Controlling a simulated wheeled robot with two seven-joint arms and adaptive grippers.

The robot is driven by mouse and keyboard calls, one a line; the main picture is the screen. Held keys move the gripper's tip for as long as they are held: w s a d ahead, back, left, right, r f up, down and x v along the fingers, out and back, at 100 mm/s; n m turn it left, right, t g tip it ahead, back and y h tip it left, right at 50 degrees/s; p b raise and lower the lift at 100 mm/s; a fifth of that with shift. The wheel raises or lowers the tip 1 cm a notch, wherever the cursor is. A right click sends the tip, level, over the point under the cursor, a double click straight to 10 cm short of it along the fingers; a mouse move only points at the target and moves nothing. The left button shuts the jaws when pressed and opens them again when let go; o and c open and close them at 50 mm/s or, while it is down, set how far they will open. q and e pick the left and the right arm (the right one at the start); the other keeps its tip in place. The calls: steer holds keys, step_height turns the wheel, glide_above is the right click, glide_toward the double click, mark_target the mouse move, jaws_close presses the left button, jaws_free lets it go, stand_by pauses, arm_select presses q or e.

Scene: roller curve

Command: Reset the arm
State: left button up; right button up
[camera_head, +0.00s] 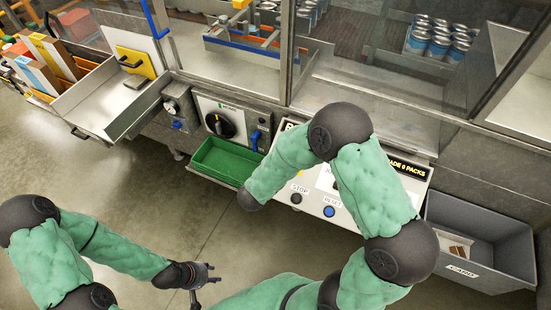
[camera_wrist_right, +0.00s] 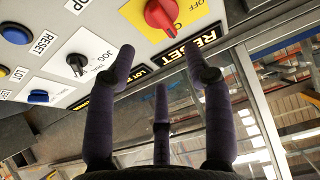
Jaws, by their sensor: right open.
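In the head view, a control panel (camera_head: 345,207) carries a blue button (camera_head: 329,211) labelled RESET and a dark button (camera_head: 296,198) labelled STOP. My right arm covers much of this panel and hides its own gripper there. In the right wrist view, my right gripper (camera_wrist_right: 160,68) is open and empty, its dark fingers spread before the panel. My left gripper (camera_head: 205,283) hangs open and empty above the floor.
A green tray (camera_head: 222,161) sits below a panel with a black rotary knob (camera_head: 219,124). A grey bin (camera_head: 490,235) stands at the right. A metal tray (camera_head: 110,97) juts out at the upper left. Open floor lies at the lower left.

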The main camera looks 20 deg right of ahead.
steer(key=shift+f, duration=0.15)
steer(key=s+a+f+n+g+y+b, duration=0.1)
steer(key=s+a+f+n+y+b, duration=0.3)
steer(key=f, duration=0.7)
steer(key=s+a+f+n+g+y+b, duration=0.2)
steer(key=s+a+f+y, duration=0.25)
steer(key=a+f, duration=0.4)
steer(key=s+a+f+n+g+y+b, duration=0.1)
steer(key=s+a+f+g+y+b, duration=0.1)
steer(key=s+f, duration=0.4)
steer(key=s+g+y, duration=0.1)
steer(key=s, duration=0.2)
steer(key=shift+n, duration=0.3)
steer(key=shift+a+y, duration=0.1)
steer(key=shift+y, duration=0.15)
